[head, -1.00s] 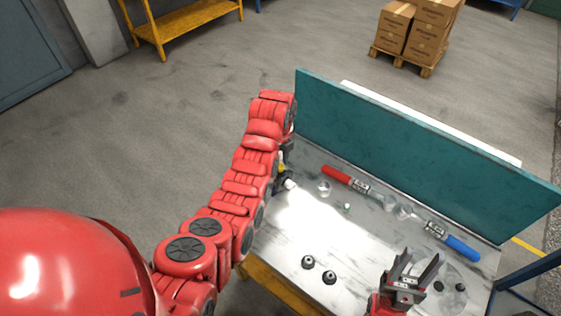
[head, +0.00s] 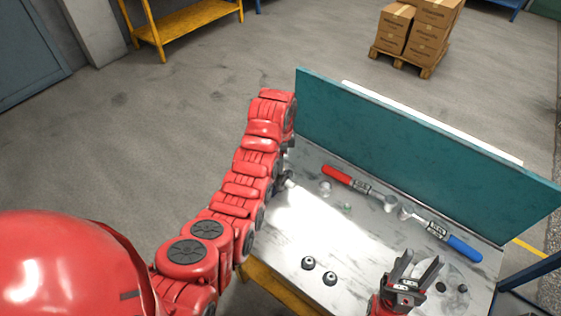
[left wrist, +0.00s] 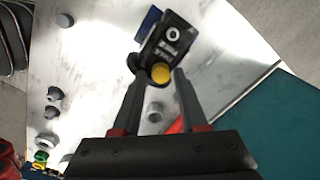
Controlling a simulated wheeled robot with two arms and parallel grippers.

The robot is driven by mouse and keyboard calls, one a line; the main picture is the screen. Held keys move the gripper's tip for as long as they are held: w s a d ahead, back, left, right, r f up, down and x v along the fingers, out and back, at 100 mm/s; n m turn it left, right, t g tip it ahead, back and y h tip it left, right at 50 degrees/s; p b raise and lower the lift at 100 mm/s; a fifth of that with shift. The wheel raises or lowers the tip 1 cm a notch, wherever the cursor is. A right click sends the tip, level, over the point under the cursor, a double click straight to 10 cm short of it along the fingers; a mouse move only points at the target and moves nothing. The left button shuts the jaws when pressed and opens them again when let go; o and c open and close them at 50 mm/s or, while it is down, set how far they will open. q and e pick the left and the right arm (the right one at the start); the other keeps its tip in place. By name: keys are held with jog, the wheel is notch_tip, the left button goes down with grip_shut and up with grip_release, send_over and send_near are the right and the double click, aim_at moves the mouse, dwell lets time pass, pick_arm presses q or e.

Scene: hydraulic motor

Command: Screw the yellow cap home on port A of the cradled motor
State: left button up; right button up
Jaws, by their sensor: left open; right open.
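In the left wrist view, the dark motor (left wrist: 172,42) is at the top centre, with a blue part (left wrist: 148,24) beside it. The round yellow cap (left wrist: 160,73) shows at the motor's near end, between the fingertips of my left gripper (left wrist: 158,79). The left gripper is open. I cannot tell whether its fingers touch the cap or how far the cap is on the port. In the head view, my left arm hides the motor, the cap and that gripper. My right gripper (head: 415,270) is open and empty over the table's front right.
A red-handled wrench (head: 345,179) and a blue-handled wrench (head: 452,243) lie on the metal table (head: 300,225) before a teal panel (head: 420,150). Black fittings (head: 319,270) stand near the front edge. Several grey fittings (left wrist: 53,94) show in the wrist view. The table's middle is mostly clear.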

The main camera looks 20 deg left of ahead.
pick_arm(q)
jog(key=shift+n, duration=0.4)
dwell(0.3)
grip_shut()
jog(key=m, duration=0.5)
jog(key=shift+m, duration=0.5)
